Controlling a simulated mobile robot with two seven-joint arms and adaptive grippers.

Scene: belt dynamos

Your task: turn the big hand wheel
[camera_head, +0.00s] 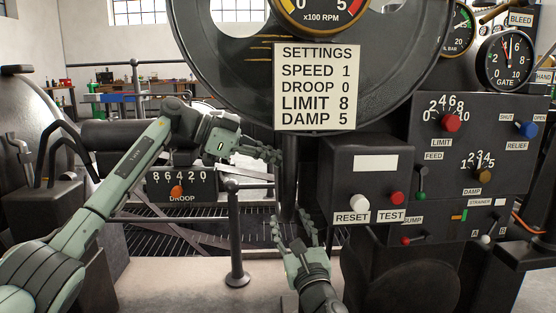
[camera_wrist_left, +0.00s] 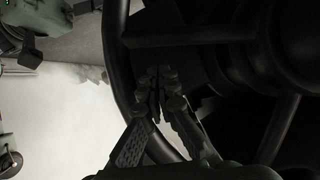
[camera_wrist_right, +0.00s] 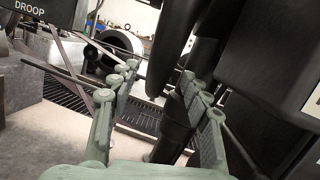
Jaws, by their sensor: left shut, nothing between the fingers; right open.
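A big dark wheel fills the right of the left wrist view, with a curved rim (camera_wrist_left: 118,70), spokes and a hub (camera_wrist_left: 285,40). I take it as the hand wheel. In the head view a dark upright bar (camera_head: 288,178) below the settings sign may be its rim edge-on; the sign and panel hide the rest. My left gripper (camera_head: 271,154) is shut and empty, close to this bar. In the left wrist view its fingertips (camera_wrist_left: 157,82) overlap the wheel just inside the rim; contact cannot be told. My right gripper (camera_head: 294,228) is open and empty, below the bar.
The settings sign (camera_head: 316,87) hangs in front at the top. A reset and test box (camera_head: 350,155) stands right of the bar. A droop dial (camera_head: 181,187) is behind my left arm. A dark post (camera_head: 234,240) stands between the arms. Knobs and levers crowd the right panel.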

